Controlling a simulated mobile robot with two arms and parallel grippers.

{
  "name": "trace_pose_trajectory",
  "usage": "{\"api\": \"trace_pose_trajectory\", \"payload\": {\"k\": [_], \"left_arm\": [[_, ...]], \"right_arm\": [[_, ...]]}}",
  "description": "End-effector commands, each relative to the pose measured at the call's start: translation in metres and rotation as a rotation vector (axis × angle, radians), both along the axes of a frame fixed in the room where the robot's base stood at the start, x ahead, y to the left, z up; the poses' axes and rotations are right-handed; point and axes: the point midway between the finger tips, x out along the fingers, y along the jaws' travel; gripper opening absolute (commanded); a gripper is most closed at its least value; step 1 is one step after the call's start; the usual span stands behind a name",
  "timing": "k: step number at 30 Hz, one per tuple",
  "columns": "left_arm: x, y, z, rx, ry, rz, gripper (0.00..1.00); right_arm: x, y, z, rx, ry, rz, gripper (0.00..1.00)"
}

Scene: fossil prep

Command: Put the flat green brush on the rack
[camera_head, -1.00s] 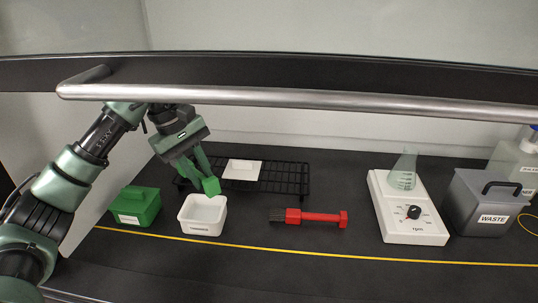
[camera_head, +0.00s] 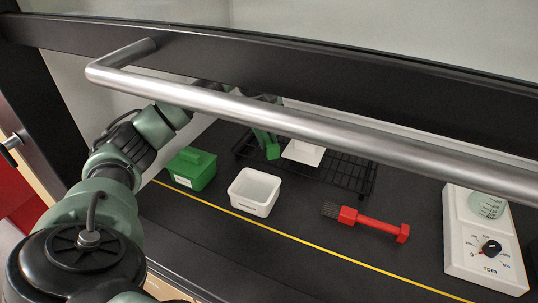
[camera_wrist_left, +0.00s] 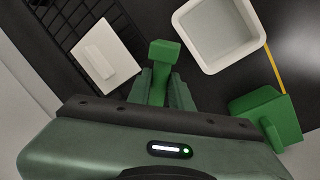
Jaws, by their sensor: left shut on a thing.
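The flat green brush (camera_wrist_left: 163,52) is held between the fingers of my left gripper (camera_wrist_left: 160,88). In the head view the green brush end (camera_head: 272,151) shows below the gripper, near the left part of the black wire rack (camera_head: 345,178). My left gripper (camera_head: 264,133) is partly hidden behind the metal bar. The rack also shows at upper left in the left wrist view (camera_wrist_left: 88,22). The brush appears above the surface; whether it touches the rack I cannot tell. My right gripper is not in view.
A white flat piece (camera_head: 303,152) lies on the rack, close right of the brush. A white tub (camera_head: 254,191) and a green labelled box (camera_head: 190,169) stand in front. A red brush (camera_head: 372,222) and a white stirrer plate (camera_head: 484,248) are at right. A metal bar (camera_head: 300,119) crosses above.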

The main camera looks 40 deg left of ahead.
Motion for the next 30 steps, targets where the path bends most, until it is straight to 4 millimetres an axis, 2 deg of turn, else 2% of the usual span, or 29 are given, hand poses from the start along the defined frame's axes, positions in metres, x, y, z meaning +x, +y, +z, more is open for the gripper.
{"api": "trace_pose_trajectory", "payload": {"k": [3,11,17,26,27,28,30], "left_arm": [[-0.001,-0.001,-0.02,-0.002,0.002,-0.002,0.0],[0.0,0.0,-0.04,-0.001,0.0,0.0,0.0],[0.0,-0.001,-0.067,-0.002,0.001,0.0,0.0],[0.0,0.0,-0.07,-0.001,-0.002,-0.001,0.0],[0.0,0.0,-0.07,-0.001,-0.002,-0.001,0.32],[0.0,0.0,-0.069,-0.001,-0.002,0.0,0.4],[0.0,0.0,-0.069,-0.001,-0.002,0.0,0.42]], "right_arm": [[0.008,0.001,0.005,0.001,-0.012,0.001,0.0],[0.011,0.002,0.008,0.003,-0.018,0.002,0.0],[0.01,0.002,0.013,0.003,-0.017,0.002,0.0],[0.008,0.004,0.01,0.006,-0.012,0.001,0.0],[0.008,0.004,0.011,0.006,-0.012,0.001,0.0],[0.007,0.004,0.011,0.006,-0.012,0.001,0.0],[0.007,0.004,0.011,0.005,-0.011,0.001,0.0]]}}
